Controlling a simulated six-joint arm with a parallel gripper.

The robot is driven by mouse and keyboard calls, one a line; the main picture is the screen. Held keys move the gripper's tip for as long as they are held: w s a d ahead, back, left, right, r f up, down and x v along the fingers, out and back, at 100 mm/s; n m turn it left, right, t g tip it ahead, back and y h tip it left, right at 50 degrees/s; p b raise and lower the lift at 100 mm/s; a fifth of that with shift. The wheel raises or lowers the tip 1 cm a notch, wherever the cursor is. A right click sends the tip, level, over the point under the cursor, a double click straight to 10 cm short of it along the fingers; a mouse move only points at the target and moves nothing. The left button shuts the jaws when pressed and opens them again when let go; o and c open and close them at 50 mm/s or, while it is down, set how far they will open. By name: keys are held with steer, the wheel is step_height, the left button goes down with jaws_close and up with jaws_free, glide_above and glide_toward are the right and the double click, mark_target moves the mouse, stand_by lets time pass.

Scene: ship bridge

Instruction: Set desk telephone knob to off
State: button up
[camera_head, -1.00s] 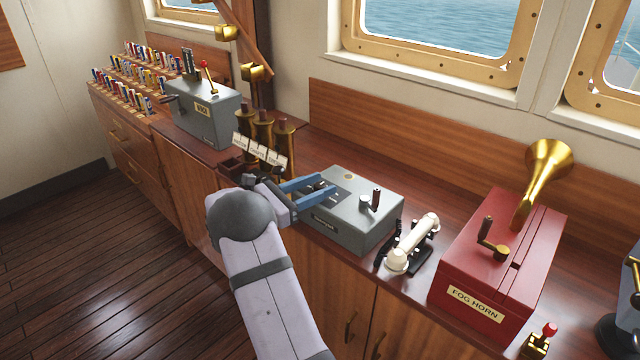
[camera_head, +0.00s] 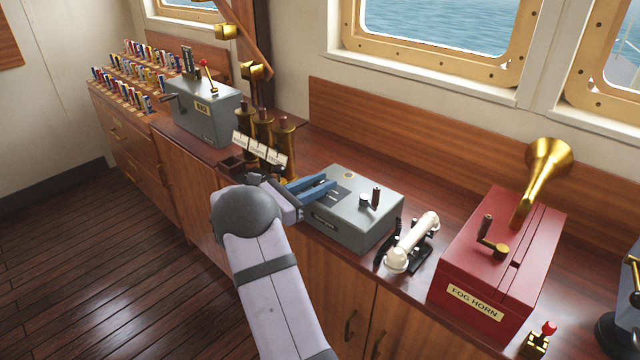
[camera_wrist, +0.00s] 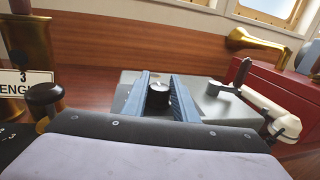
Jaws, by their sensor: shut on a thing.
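The grey metal box (camera_head: 352,232) on the counter has a dark plate on its top and a small label on its front that is too small to read. In the wrist view, a round black knob (camera_wrist: 158,95) stands on this box. My gripper (camera_head: 322,185) reaches over the left part of the box top with its blue fingers. In the wrist view, my gripper (camera_wrist: 160,84) has one finger on each side of the knob and is shut on it. The pointer and setting marks of the knob cannot be made out.
A small crank (camera_head: 375,198) rises from the box's right side. A white handset (camera_head: 412,243) lies right of it, then a red fog horn box (camera_head: 495,262) with a brass horn. Brass tubes with tags (camera_head: 263,135) stand close behind my gripper on the left.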

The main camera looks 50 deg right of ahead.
steer(key=n+t, duration=0.2)
steer(key=t, duration=0.1)
steer(key=shift+s+t+b, duration=0.1)
steer(key=shift+t+b, duration=0.3)
steer(key=n+t+b, duration=0.2)
steer(key=t, duration=0.1)
steer(key=shift+f+n, duration=0.2)
steer(key=shift+n, duration=0.1)
steer(key=n+t+y+b, duration=0.1)
steer(key=t+b, duration=0.1)
steer(key=shift+n+t, duration=0.3)
steer(key=shift+t, duration=0.1)
steer(key=shift+r+n+t+b, duration=0.1)
steer(key=shift+n+t+b, duration=0.2)
steer(key=shift+t+b, duration=0.2)
steer(key=shift+r, duration=0.1)
steer(key=o, duration=1.1)
